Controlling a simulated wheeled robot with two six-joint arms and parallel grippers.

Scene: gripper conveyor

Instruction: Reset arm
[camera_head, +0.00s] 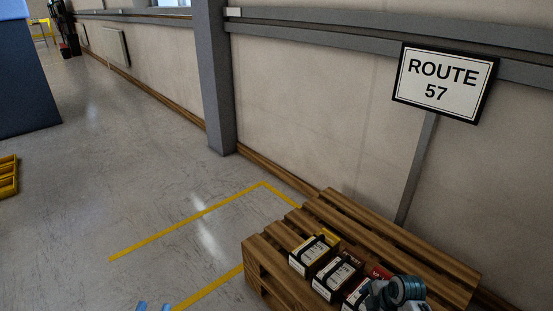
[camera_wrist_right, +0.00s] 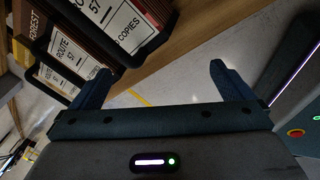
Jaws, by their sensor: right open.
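My left gripper (camera_head: 153,306) barely shows at the bottom edge of the head view as two blue fingertips with a gap between them, over bare floor. The rest of it is cut off. My right gripper (camera_wrist_right: 160,75) is open in the right wrist view, with nothing between its blue fingers. In that view, black holders with labelled contents (camera_wrist_right: 85,45), one label reading ROUTE 57, are above and left of it, apart from the fingers. In the head view, my teal right arm partly covers the nearest items on the pallet.
A wooden pallet (camera_head: 345,208) by the wall bears a row of labelled boxes (camera_head: 311,254). A ROUTE 57 sign (camera_head: 443,83) stands behind it on a post. Yellow floor lines (camera_head: 185,221) run left of the pallet. A yellow crate (camera_head: 8,176) is at far left. The middle floor is clear.

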